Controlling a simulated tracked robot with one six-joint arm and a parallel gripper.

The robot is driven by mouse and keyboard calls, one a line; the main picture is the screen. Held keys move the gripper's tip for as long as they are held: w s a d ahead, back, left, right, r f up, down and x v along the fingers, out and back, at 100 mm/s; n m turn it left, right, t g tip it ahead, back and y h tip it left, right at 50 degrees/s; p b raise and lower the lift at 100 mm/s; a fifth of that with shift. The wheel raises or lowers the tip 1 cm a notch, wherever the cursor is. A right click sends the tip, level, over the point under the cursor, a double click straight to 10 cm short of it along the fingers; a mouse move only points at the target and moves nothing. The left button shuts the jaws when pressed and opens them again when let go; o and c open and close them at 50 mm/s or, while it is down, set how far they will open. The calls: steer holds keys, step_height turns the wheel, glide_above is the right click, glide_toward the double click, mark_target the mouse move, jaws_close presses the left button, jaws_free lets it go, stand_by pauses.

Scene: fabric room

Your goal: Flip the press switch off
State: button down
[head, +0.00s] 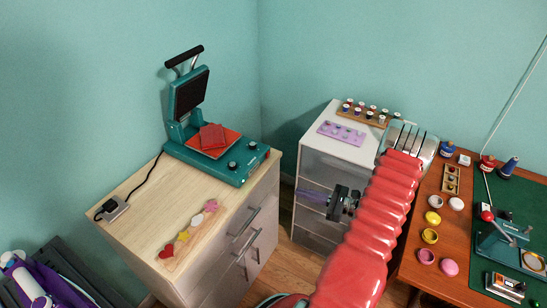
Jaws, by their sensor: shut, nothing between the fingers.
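The teal press (215,168) stands open on the pale wood cabinet (137,202), its dark upper plate (190,93) raised and its black handle up. A red folded piece lies on its lower plate. Its front panel has dark knobs (232,165), a small green light (243,181) and a small red part (267,154) at the right corner; which one is the switch, and its position, is too small to tell. A black cable runs from the press to a small socket block (112,209). My gripper (306,196) is shut and empty, right of the cabinet and apart from the press.
A wooden strip with coloured shapes (188,232) lies at the cabinet's front. A white drawer unit (335,149) stands behind my gripper. A brown table (457,250) with jars and tools is at the right. A purple and white machine (25,284) is at lower left.

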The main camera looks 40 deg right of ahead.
mark_target(268, 154)
steer(key=w+d+r+m+t+h, duration=0.1)
steer(key=w+d+r+t, duration=0.1)
steer(key=d+r, duration=0.2)
steer(key=shift+d+r+m+t, duration=0.25)
steer(key=shift+r+m+t, duration=0.05)
steer(key=shift+r+t, duration=0.1)
steer(key=x, duration=1.4)
steer(key=shift+d+f, duration=0.1)
steer(key=shift+d+h, duration=0.2)
steer(key=shift+h, duration=0.2)
